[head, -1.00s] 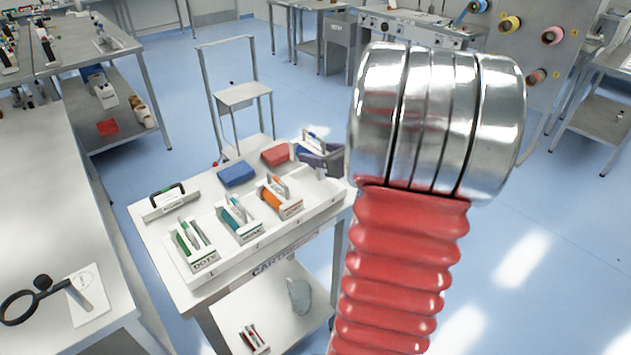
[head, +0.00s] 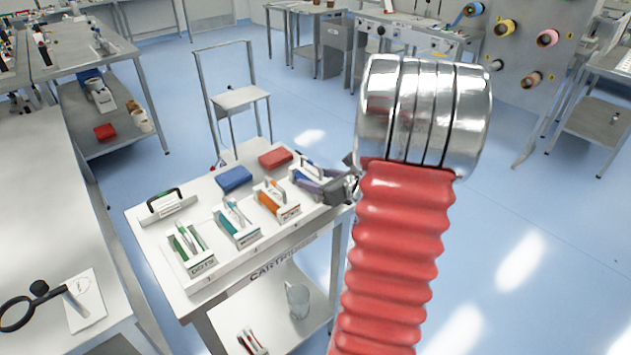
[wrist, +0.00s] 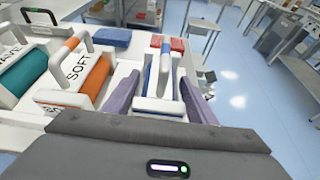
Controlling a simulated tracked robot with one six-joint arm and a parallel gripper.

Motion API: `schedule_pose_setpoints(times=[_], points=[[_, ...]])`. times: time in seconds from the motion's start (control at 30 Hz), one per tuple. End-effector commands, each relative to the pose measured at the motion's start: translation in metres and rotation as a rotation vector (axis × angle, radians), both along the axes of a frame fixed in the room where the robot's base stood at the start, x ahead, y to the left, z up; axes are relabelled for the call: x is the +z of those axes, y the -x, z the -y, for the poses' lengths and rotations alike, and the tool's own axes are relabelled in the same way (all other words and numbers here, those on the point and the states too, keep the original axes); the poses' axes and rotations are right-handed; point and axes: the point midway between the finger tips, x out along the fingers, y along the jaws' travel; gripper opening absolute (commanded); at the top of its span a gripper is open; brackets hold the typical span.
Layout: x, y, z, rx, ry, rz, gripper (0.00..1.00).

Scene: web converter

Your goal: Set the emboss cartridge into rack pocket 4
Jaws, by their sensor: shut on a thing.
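The emboss cartridge, a white frame with a blue roll (head: 306,186), is at the right end of the cartridge row; in the wrist view its white handle and blue part (wrist: 164,72) lie between my fingers. My gripper (head: 328,184) is shut on it, with a purple-grey finger on each side in the wrist view (wrist: 158,95). The white rack (head: 232,264) holds a green DOTS, a teal and an orange SOFT cartridge (head: 275,200) in the pockets to the left. The held cartridge is at the pocket 4 place; whether its base touches the rack floor is hidden.
A black-handled white item (head: 166,204) lies at the cart's back left. Floor right of the cart is clear.

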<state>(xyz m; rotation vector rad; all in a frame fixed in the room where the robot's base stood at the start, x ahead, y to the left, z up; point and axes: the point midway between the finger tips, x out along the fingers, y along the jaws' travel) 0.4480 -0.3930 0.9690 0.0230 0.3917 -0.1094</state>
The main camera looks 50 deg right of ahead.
Motion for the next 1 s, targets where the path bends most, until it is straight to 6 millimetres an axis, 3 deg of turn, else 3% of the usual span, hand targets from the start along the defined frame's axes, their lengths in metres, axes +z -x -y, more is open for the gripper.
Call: schedule_pose_setpoints(times=[0.43, 0.47, 0.73, 1.0], points=[[-0.0067, -0.0006, -0.0002, 0.002, 0.002, 0.001, 0.15], [-0.0078, -0.0004, -0.0005, 0.001, 0.001, 0.000, 0.52], [-0.0074, -0.0005, -0.0006, 0.002, 0.001, 0.000, 0.70], [-0.0065, -0.0005, -0.0006, 0.002, 0.001, 0.000, 0.70]])
